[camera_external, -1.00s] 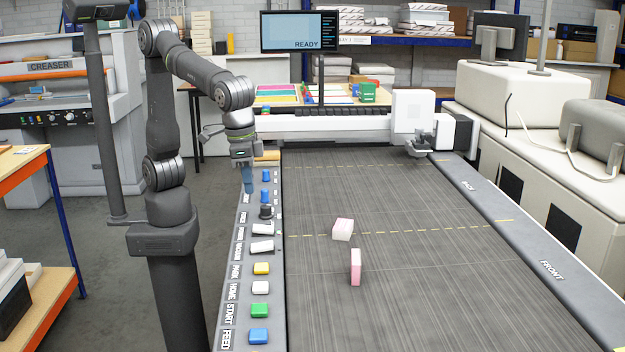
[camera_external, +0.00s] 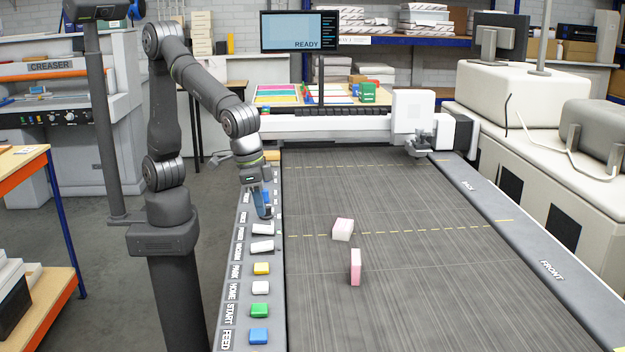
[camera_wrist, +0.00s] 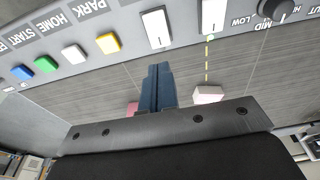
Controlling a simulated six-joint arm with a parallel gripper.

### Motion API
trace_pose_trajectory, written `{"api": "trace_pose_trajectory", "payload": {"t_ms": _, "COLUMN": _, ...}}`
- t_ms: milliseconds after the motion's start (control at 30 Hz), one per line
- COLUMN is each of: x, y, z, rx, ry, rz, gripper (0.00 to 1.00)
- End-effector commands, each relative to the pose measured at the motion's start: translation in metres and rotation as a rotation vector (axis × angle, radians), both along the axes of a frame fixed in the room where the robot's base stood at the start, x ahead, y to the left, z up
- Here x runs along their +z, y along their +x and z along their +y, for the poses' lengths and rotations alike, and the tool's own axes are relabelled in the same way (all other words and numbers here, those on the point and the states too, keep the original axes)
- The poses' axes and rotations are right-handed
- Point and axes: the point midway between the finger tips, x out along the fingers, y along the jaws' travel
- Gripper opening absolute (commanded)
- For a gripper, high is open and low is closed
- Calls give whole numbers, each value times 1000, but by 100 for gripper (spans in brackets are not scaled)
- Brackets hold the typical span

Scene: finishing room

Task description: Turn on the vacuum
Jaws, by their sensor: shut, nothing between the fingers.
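The vacuum switch (camera_external: 262,246) is a white rocker beside the VACUUM label on the control strip. In the wrist view the white rocker (camera_wrist: 157,28) next to the yellow button matches it; I see no lit mark on it. My gripper (camera_external: 265,214) is shut and empty, pointing down over the strip, farther back than the vacuum switch and apart from it. In the wrist view its blue fingertips (camera_wrist: 158,68) are together, below the rocker in the picture. The gripper hides the black knob in the external view.
The power rocker (camera_external: 262,230) lies between gripper and vacuum switch; a green mark shows at its end in the wrist view (camera_wrist: 211,37). A yellow PARK button (camera_external: 262,268) is on the near side. Two pink-white blocks stand on the grey bed (camera_external: 430,290). The screen (camera_external: 298,32) reads READY.

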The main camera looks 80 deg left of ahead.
Motion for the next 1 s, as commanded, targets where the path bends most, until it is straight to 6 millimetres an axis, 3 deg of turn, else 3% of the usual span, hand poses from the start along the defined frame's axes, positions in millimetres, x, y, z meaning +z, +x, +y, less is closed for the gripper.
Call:
{"api": "trace_pose_trajectory", "payload": {"t_ms": 200, "x": -46, "y": 7, "z": 1, "rx": 1, "ry": 3, "rz": 2, "gripper": 0}}
{"api": "trace_pose_trajectory", "payload": {"t_ms": 400, "x": -72, "y": 11, "z": 0, "rx": 1, "ry": 2, "rz": 1, "gripper": 0}}
{"api": "trace_pose_trajectory", "payload": {"t_ms": 1000, "x": -83, "y": 15, "z": 0, "rx": 4, "ry": 1, "rz": 33, "gripper": 0}}
